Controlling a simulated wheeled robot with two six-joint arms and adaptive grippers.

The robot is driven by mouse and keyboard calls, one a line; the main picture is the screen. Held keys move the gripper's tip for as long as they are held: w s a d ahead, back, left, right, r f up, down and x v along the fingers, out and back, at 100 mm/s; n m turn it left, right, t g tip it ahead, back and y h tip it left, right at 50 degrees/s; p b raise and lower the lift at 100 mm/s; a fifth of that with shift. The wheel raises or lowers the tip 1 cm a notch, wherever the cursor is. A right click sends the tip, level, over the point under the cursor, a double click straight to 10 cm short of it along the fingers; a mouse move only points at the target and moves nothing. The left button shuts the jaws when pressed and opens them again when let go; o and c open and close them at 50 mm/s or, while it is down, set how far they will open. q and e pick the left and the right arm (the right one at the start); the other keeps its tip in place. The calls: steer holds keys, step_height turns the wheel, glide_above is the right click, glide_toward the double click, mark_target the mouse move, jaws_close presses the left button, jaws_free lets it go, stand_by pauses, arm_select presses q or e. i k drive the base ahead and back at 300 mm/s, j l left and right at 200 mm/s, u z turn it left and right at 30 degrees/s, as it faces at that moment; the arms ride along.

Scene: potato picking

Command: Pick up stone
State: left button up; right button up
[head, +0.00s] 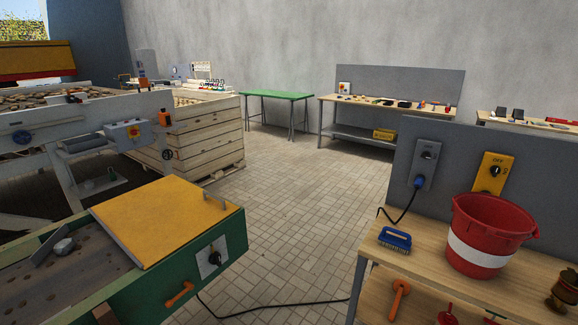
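A pale grey lump that looks like a stone (64,246) lies on the brown perforated deck (95,272) of the green machine at the lower left of the head view. It sits beside a slanted grey plate (46,247). Neither of my grippers shows in this view.
A yellow cover (160,222) with a metal handle lies over the green machine. A wooden bench (440,262) at the right holds a red bucket (487,235) and a blue brush (395,239). A black cable (270,310) crosses the floor. The tiled middle floor (290,200) is clear.

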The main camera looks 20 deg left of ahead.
mark_target(64, 247)
steer(key=i+u, duration=0.35)
steer(key=i+l+u, duration=0.1)
steer(key=i+u, duration=0.25)
steer(key=i+l+u, duration=0.2)
steer(key=u, duration=0.15)
steer(key=i+u, duration=0.15)
steer(key=u, duration=0.3)
steer(key=i+l+u, duration=0.15)
steer(key=u, duration=0.3)
steer(key=i+l+u, duration=0.15)
steer(key=u, duration=0.25)
steer(key=i+l+u, duration=0.15)
steer(key=u, duration=0.3)
steer(key=l+u, duration=0.3)
steer(key=u, duration=0.15)
steer(key=i+l+u, duration=0.1)
steer(key=l+u, duration=0.15)
steer(key=u, duration=0.2)
steer(key=l+u, duration=0.3)
steer(key=u, duration=0.15)
